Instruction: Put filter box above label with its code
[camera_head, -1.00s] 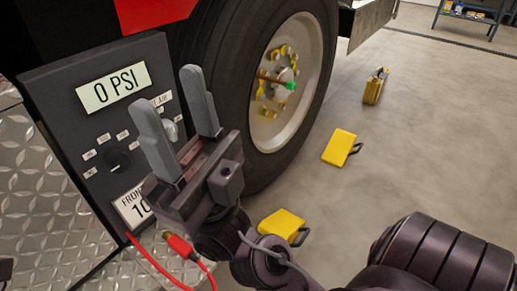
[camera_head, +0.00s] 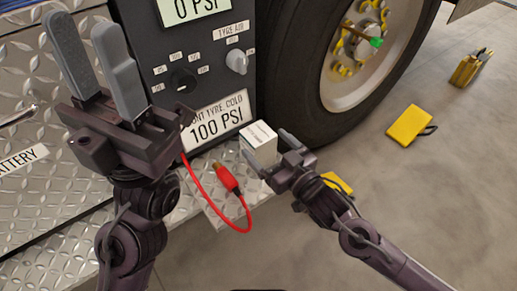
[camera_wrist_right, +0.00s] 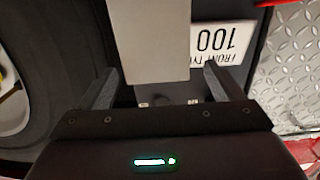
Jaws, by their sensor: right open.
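A small white box (camera_head: 257,144) with fine print on top, too small to read, stands on the metal step at the foot of the dark panel. It also shows in the right wrist view (camera_wrist_right: 150,40). My right gripper (camera_head: 272,152) is open, its two fingers reaching along either side of the box. My left gripper (camera_head: 82,28) is open and empty, raised in front of the panel, fingers up. A label reading 100 PSI (camera_head: 215,122) is on the panel behind the box; it also shows upside down in the right wrist view (camera_wrist_right: 222,41). A BATTERY label (camera_head: 22,158) is at the left.
The large tyre (camera_head: 300,75) stands close on the right. Yellow chocks (camera_head: 409,125) lie on the floor, which is otherwise open at right.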

